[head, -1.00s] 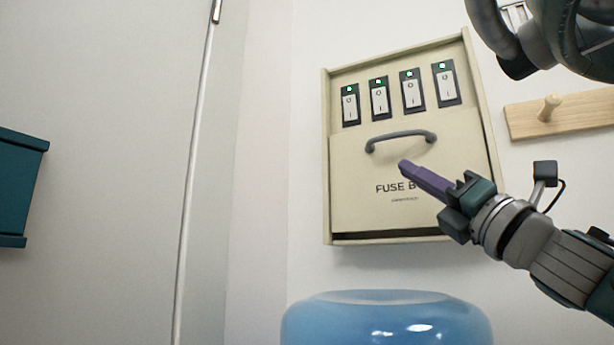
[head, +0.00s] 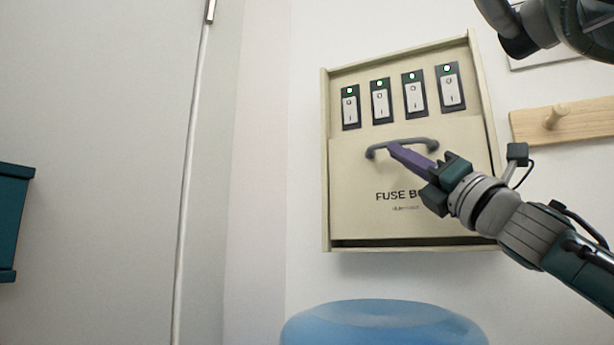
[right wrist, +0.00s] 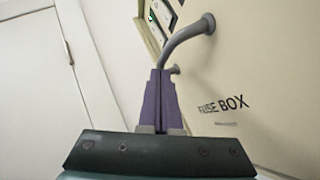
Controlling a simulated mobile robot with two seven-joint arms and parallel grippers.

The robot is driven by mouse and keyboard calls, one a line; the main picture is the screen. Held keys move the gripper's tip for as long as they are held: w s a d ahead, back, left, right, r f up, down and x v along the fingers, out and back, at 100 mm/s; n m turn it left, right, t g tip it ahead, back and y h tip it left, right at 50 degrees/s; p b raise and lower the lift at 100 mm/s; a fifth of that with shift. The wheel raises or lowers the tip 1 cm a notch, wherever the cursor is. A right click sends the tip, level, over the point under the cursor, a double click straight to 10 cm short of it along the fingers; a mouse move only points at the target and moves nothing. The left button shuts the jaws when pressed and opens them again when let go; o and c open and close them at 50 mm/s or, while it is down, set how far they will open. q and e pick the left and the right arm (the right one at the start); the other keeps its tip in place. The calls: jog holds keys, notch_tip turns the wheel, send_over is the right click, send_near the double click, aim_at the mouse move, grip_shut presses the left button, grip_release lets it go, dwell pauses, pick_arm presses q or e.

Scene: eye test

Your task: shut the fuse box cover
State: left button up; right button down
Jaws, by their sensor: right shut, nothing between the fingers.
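The fuse box (head: 325,160) is a cream wall box. Its cover (head: 355,205) is a flat panel with the words FUSE BOX, over the lower part of the box. Several switches (head: 380,100) with green lights show uncovered above the cover's top edge. A grey curved handle (head: 425,140) sits near the top of the cover. My right gripper (head: 393,148) has purple fingers, shut and empty, with the tips at the handle's bar, just under it in the head view. The right wrist view shows the fingertips (right wrist: 160,74) by the bar (right wrist: 182,36); I cannot tell whether they touch.
A wooden peg rail (head: 580,120) is on the wall right of the box. A blue rounded object (head: 385,325) stands below the box. A teal object (head: 12,220) is at the left edge, in front of a pale door (head: 90,150).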

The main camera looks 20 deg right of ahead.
pick_arm(q)
notch_tip(320, 180, up, 12)
jog(key=p, duration=1.1)
jog(key=shift+a+f, duration=0.15)
jog(key=shift+f, duration=0.05)
pick_arm(e)
notch_tip(320, 180, up, 16)
pick_arm(q)
jog(key=shift+s, duration=0.1)
pick_arm(e)
jog(key=shift+s, duration=0.1)
pick_arm(q)
jog(key=shift+f, duration=0.1)
